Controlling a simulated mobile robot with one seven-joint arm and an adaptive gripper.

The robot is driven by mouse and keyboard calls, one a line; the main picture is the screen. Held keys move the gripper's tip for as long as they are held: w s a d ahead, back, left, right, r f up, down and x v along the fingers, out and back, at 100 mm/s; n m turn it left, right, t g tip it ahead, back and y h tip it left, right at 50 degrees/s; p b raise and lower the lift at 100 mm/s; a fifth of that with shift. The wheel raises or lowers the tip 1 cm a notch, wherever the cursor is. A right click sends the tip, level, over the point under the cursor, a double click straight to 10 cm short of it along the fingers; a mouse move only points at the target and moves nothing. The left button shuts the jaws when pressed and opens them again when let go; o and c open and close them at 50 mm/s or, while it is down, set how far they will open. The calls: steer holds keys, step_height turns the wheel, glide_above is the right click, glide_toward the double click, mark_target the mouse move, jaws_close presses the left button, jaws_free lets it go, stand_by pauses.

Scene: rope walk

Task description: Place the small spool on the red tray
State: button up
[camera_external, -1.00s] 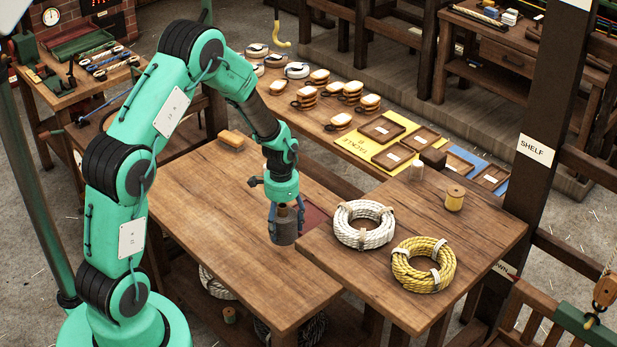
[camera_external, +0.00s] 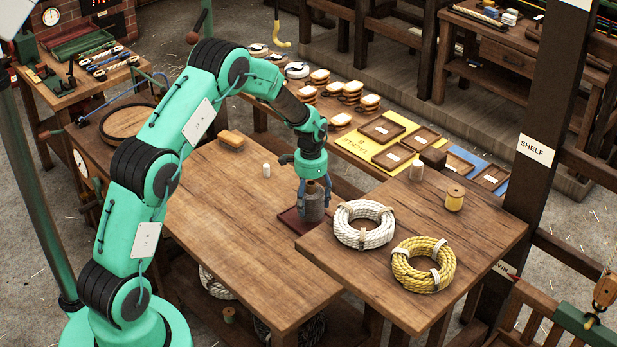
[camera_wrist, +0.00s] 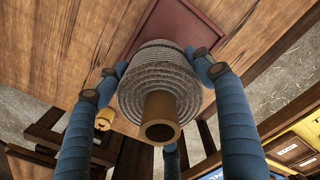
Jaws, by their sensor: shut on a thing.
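My gripper (camera_external: 312,188) is shut on a spool (camera_external: 313,208) wound with grey cord, with a brown tube core. In the wrist view, the blue fingers (camera_wrist: 155,82) grip the spool (camera_wrist: 158,75) from both sides, its core end facing the camera. The spool is upright over the red tray (camera_external: 292,222), a flat dark red square on the wooden table, partly hidden by it. The tray also shows beyond the spool in the wrist view (camera_wrist: 195,22). I cannot tell whether the spool's underside touches the tray.
A small white cylinder (camera_external: 266,170) and a wooden block (camera_external: 231,140) stand on the table (camera_external: 225,215). The adjoining table to the right holds a white rope coil (camera_external: 363,224), a yellow rope coil (camera_external: 424,265) and a yellow spool (camera_external: 455,198). The table's left and front are clear.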

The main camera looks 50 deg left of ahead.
mark_target(312, 182)
steer(key=shift+w, duration=0.25)
steer(key=shift+f+b, duration=0.3)
steer(key=shift+f, duration=1.4)
steer(key=shift+f, duration=0.15)
steer(key=o, duration=1.4)
step_height(312, 182, up, 12)
steer(key=shift+r+p, duration=0.15)
steer(key=shift+p, duration=0.7)
